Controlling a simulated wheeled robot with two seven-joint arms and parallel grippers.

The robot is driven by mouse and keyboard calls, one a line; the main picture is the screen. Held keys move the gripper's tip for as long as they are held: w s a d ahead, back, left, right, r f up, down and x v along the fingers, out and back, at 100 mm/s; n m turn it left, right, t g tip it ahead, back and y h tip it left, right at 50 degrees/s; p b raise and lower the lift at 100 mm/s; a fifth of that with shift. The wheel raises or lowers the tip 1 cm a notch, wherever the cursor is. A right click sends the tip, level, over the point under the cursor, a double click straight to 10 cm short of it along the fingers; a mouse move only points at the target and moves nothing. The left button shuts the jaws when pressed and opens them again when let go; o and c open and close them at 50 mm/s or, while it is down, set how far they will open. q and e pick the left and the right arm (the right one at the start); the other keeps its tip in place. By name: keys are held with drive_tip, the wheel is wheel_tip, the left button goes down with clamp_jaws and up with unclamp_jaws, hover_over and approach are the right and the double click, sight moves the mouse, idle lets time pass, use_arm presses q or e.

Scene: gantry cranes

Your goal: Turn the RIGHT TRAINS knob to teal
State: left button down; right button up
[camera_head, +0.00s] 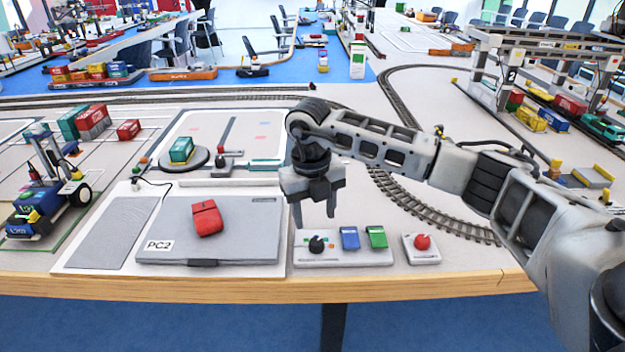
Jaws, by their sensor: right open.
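A small white control panel (345,258) lies near the table's front edge. On its left end is a black round knob (317,245), with a bit of green beside it. Its label is too small to read, so I cannot tell from lettering that it is the RIGHT TRAINS knob. My right gripper (315,218) comes in from the right, points down and is open and empty. Its fingertips are above the black knob and appear apart from it. My left gripper is not in view.
Blue (350,238) and green (376,237) switches sit right of the knob. A red button box (421,248) stands further right. A grey laptop (165,240) with a red mouse-like object (207,218) lies left. Curved track (430,213) runs behind.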

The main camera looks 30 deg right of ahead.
wheel_tip(320, 180, up, 9)
drive_tip(key=shift+a, duration=0.25)
drive_tip(key=shift+f, duration=0.2)
